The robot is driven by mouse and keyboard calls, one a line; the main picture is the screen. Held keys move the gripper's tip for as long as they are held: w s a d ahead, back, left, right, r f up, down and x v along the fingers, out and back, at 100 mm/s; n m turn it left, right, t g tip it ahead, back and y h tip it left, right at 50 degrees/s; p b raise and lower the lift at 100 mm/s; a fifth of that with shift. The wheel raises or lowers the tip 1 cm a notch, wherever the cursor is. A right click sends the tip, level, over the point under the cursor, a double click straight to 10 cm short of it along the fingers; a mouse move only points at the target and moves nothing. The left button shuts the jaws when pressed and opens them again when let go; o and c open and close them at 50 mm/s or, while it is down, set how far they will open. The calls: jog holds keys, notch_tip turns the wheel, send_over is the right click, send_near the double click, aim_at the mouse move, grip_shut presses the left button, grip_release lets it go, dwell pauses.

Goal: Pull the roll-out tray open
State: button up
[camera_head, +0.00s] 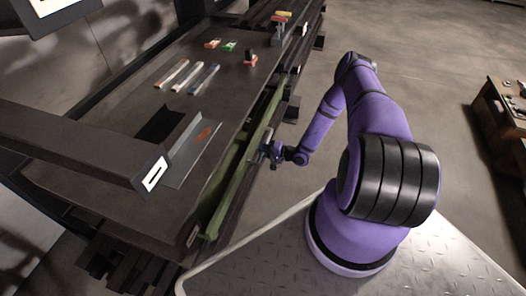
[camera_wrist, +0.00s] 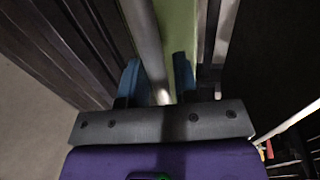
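The roll-out tray shows as a long green front (camera_head: 233,180) under the near edge of the conveyor table. It looks pushed in or nearly so; how far it stands out is hard to tell. My gripper (camera_head: 267,152) is low at this green front, about midway along it. In the wrist view, the two blue fingers of my gripper (camera_wrist: 157,80) stand apart. A grey round bar (camera_wrist: 147,40), apparently the tray's handle, runs between them in front of the green panel (camera_wrist: 181,28). A gap shows between the bar and the right finger.
The dark table top (camera_head: 125,195) carries several small coloured parts and a tilted grey plate (camera_head: 193,150). A grey beam (camera_head: 70,146) crosses above its near left end. A brown bench (camera_head: 503,112) stands at far right. Open floor (camera_head: 420,70) lies behind my arm.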

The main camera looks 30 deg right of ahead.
grip_shut()
jog(key=f+v, duration=0.3)
jog(key=v, duration=1)
jog(key=s+f+v, duration=0.1)
jog(key=f+v, duration=0.2)
jog(key=v, duration=1.1)
jog(key=d+f+v, duration=0.1)
jog(key=f+v, duration=0.1)
jog(key=v, duration=1.2)
jog(key=shift+s+f, duration=0.35)
jog(key=shift+f, duration=0.1)
jog(key=shift+o, duration=1.7)
grip_release()
jog(key=v, duration=1)
jog(key=shift+s+d, duration=0.25)
jog(key=shift+s, duration=0.1)
jog(key=shift+r, duration=0.1)
